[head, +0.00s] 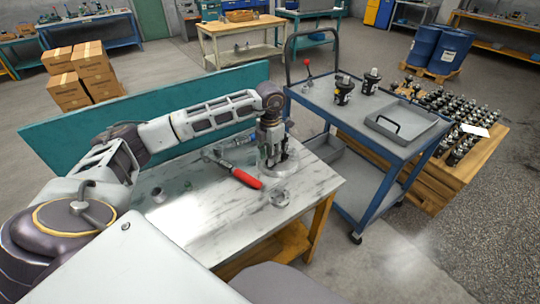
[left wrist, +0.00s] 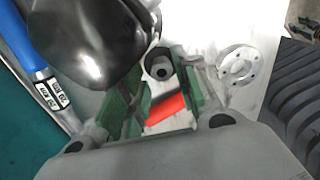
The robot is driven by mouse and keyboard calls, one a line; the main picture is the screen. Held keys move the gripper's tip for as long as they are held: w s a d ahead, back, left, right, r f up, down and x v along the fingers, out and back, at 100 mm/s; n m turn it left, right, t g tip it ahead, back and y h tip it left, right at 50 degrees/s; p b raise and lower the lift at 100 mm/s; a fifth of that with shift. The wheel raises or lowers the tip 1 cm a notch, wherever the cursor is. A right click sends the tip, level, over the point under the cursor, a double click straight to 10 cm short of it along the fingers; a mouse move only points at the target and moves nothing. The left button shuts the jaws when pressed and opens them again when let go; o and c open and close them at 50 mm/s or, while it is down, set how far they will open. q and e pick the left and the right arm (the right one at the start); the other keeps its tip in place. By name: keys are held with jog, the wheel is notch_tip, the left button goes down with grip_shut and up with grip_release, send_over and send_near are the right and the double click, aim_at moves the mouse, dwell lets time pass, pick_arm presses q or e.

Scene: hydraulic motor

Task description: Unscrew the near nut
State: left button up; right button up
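My left gripper (head: 274,163) points down over the marble-topped table (head: 205,225), at the hydraulic motor's place. In the left wrist view its green-padded fingers (left wrist: 160,92) stand apart. A grey ringed part with a dark bore (left wrist: 158,66) shows near the fingertips; I cannot tell whether it is a nut or whether they touch it. A red handle (left wrist: 166,110) shows below, between the fingers. The shiny dark rounded body (left wrist: 90,40) fills the upper left. The near nut cannot be made out clearly in either view. My right gripper is not in view.
A red-handled tool (head: 246,178) lies left of my gripper. A small metal part (head: 158,194) lies left. A blue cart (head: 345,112) stands right, a teal panel (head: 70,135) behind.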

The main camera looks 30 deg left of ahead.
pick_arm(q)
jog(key=shift+o, duration=0.2)
jog(key=shift+w+d+r, duration=0.25)
jog(key=shift+d, duration=0.05)
dwell(0.4)
jog(key=shift+d, duration=0.1)
grip_shut()
jog(key=shift+n, duration=0.6)
jog(key=shift+n+p, duration=0.7)
jog(key=shift+n, duration=1.5)
jog(key=shift+n, duration=0.3)
jog(key=shift+c, duration=1.4)
grip_release()
jog(key=shift+o, duration=1.2)
jog(key=shift+w, duration=0.1)
jog(key=shift+s+a+f, duration=0.2)
jog(key=shift+s+a, duration=0.1)
